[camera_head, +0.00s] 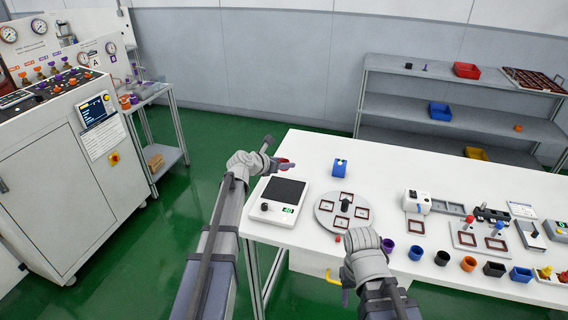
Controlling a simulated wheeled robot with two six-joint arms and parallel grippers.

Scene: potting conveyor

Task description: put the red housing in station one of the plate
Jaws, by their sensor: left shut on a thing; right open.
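A small red part, seemingly the red housing (284,161), is between the fingers of my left gripper (279,165). The fingers hide much of it. The gripper is shut on it, beside the back left corner of the white scale-like device. The round grey plate (324,218) lies to the right on the white table. It has several square brown-framed stations around a black centre knob (345,205). No housing shows in the stations. My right gripper (369,288) is open at the table's front edge, in front of the plate; its fingers are partly hidden.
The device with a dark top (284,190) stands between my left gripper and the plate. A blue block (340,168) stands behind the plate. Several coloured cups, including a purple one (388,247), line the front right. Fixtures (480,236) fill the right side.

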